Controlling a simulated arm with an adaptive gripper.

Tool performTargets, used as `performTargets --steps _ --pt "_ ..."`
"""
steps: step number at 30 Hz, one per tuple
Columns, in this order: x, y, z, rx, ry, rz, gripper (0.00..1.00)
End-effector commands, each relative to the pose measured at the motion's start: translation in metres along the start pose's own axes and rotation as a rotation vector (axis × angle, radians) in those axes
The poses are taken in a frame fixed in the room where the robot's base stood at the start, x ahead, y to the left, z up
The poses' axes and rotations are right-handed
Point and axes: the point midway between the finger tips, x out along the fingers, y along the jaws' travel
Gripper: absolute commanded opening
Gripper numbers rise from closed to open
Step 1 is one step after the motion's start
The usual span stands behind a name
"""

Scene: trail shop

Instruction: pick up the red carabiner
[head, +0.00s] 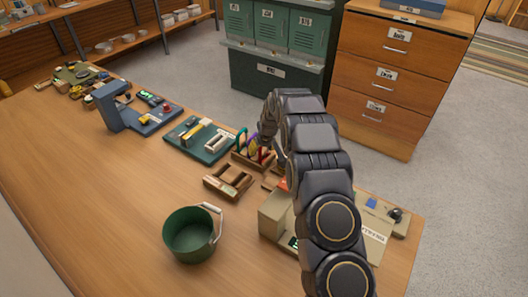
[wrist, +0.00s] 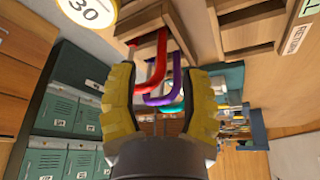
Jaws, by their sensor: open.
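The red carabiner (wrist: 149,72) hangs from a wooden rack (wrist: 170,18), with its bent lower end between the two yellow fingers of my open gripper (wrist: 162,82) in the wrist view. A clear gap shows on the left finger's side; contact cannot be told. A purple carabiner (wrist: 176,84) and a teal one (wrist: 174,107) hang just behind it. In the head view the red carabiner (head: 261,155) is at the right end of the rack (head: 240,161), beside the purple one (head: 252,142) and a green one (head: 241,138). My arm hides most of my gripper there.
A green tray (head: 184,142) lies left. A beige case (head: 270,213) sits right, partly behind my arm. The table's left front is clear.

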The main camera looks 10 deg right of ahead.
Motion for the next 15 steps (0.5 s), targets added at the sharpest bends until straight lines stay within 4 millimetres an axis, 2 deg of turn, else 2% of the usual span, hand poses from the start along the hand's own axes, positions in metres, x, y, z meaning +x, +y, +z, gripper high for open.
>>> performTargets --steps 10,15 --pt "0.042 -0.001 0.005 0.0 -0.002 -0.001 0.45" --pt "0.05 -0.001 0.005 0.0 -0.001 -0.001 0.45"
